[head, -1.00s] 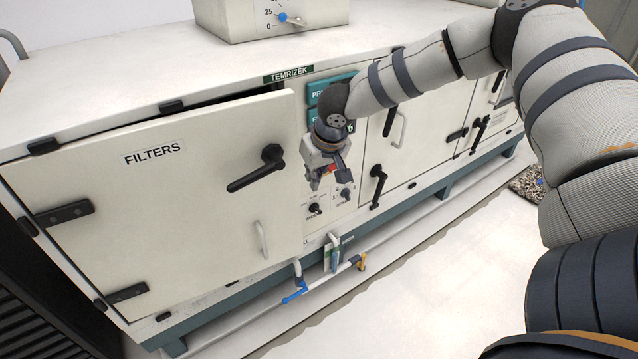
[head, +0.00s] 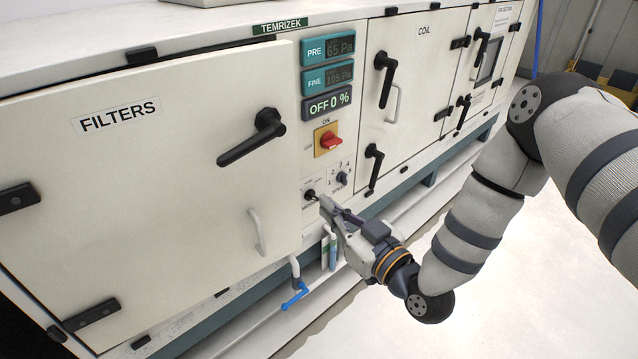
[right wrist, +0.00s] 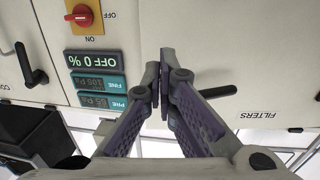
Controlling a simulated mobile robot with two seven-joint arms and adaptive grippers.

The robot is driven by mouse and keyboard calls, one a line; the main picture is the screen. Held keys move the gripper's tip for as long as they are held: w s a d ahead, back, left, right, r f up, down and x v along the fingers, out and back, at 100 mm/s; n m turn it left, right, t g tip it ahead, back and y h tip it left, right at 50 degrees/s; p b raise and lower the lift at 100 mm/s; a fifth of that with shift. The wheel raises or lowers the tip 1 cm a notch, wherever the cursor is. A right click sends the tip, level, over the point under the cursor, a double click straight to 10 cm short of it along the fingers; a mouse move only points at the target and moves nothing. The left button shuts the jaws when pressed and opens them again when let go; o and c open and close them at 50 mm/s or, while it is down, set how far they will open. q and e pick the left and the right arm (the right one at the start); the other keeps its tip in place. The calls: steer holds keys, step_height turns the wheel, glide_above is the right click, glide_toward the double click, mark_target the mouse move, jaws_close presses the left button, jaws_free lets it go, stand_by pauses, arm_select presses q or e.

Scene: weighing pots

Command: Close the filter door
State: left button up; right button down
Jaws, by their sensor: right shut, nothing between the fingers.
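The filter door (head: 150,190) is a large cream panel labelled FILTERS at the left of the head view. The door also shows upside down in the right wrist view (right wrist: 262,95). My right gripper (head: 325,203) is shut and empty, in front of the control panel's lower knobs, right of the door edge. My left gripper is out of view.
The control panel has PRE and FINE displays (head: 328,63) and a red switch (head: 330,141). The COIL door (head: 415,100) with black levers is to the right. A blue-handled pipe valve (head: 295,294) is below the panel. The floor at right is clear.

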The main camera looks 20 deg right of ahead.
mark_target(284, 165)
steer(key=b+x, duration=0.2)
steer(key=x, duration=1.2)
steer(key=shift+a+r, duration=0.1)
steer(key=shift+a, duration=0.05)
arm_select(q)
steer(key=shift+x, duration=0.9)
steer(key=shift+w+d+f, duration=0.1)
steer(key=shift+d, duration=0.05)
